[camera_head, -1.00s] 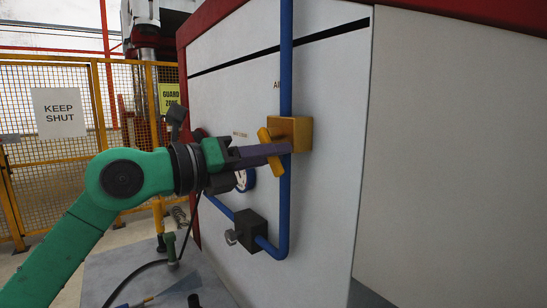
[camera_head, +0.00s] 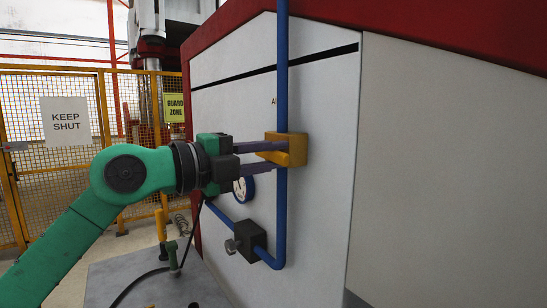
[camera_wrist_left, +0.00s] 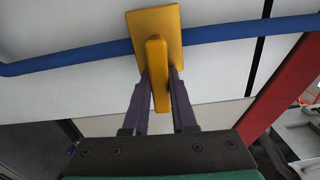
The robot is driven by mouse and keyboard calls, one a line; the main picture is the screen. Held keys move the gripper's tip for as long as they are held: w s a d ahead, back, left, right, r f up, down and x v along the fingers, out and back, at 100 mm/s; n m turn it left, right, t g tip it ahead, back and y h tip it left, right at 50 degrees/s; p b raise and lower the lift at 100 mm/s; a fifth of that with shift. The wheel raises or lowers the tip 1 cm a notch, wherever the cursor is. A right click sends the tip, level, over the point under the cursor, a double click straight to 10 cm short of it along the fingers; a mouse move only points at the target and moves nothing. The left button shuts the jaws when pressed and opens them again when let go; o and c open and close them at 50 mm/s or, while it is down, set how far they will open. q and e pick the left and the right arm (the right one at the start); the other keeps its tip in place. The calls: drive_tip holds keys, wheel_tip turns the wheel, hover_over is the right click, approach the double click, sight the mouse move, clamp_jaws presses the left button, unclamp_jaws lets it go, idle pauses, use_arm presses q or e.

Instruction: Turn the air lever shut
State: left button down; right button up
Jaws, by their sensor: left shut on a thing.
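The yellow air lever (camera_head: 272,154) sits on a yellow valve block (camera_head: 298,149) on the blue pipe (camera_head: 283,80). The lever lies crosswise to the pipe, roughly level. My left gripper (camera_head: 284,156) is shut on the lever, with one purple finger above it and one below. In the left wrist view the lever (camera_wrist_left: 158,78) stands between the two fingers, square to the pipe (camera_wrist_left: 250,30). The lever's far end is partly hidden by the fingers in the head view. My right gripper is not in view.
A round gauge (camera_head: 243,188) is on the pale panel (camera_head: 320,100) behind my fingers. A dark block with a knob (camera_head: 248,240) sits lower on the pipe. A yellow mesh fence (camera_head: 60,180) with a "KEEP SHUT" sign (camera_head: 65,121) stands at the left.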

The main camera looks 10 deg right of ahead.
use_arm(q)
drive_tip(key=shift+r+n, duration=0.25)
drive_tip(key=shift+n, duration=0.25)
drive_tip(key=c, duration=0.7)
unclamp_jaws()
drive_tip(key=shift+a+f, duration=0.1)
drive_tip(key=shift+a+f, duration=0.1)
drive_tip(key=b+v, duration=0.6)
drive_tip(key=v, duration=0.8)
drive_tip(key=shift+a, duration=0.15)
